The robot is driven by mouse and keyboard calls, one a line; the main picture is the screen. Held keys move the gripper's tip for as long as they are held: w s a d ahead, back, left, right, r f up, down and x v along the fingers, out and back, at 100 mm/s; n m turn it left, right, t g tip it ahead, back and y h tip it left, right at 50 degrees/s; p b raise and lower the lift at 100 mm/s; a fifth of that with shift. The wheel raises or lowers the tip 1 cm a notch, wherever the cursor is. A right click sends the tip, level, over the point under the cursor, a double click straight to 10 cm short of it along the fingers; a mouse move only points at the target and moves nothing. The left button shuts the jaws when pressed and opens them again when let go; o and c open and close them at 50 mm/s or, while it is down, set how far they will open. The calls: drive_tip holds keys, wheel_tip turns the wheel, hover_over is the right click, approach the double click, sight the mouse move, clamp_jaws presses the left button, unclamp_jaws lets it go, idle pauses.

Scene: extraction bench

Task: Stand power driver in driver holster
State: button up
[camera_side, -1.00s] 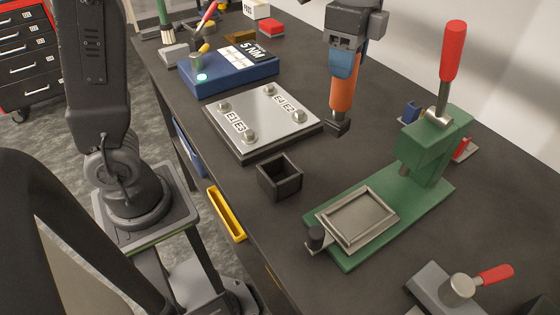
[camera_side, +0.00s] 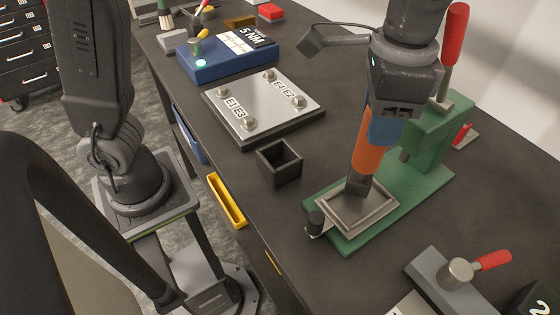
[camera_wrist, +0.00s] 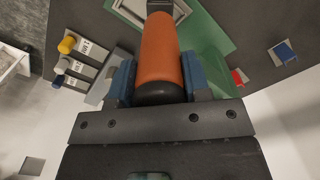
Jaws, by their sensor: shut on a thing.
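The power driver (camera_side: 367,140) has an orange body with a dark end pointing down. My gripper (camera_side: 385,122) is shut on it from above. In the side view the driver's lower end overlaps the silver tray of the green press; I cannot tell whether they touch. In the wrist view the orange body (camera_wrist: 160,48) sits between the blue fingers of my gripper (camera_wrist: 158,84). A black open-topped square box (camera_side: 288,173), which looks like the driver holster, stands left of the driver in the side view, apart from it. It looks empty.
The green press (camera_side: 430,140) with a red lever and silver tray (camera_side: 335,226) is close to the driver. A plate with bolts (camera_side: 235,103) and a blue 5 NM unit (camera_side: 205,72) stand behind the box. A red-handled clamp (camera_side: 440,283) is at front right.

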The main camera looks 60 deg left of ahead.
drive_tip(key=s+a+r+n, duration=0.2)
drive_tip(key=s+a+n, duration=0.1)
drive_tip(key=a+n, duration=0.25)
drive_tip(key=s+a+r+n, duration=0.2)
drive_tip(key=s+a+n, duration=0.15)
drive_tip(key=a, duration=0.35)
wheel_tip(320, 180, down, 8)
drive_tip(key=n, duration=0.1)
drive_tip(key=shift+s+a, duration=0.25)
drive_tip(key=shift+a, duration=0.05)
drive_tip(key=shift+f, duration=0.2)
drive_tip(key=o, duration=0.9)
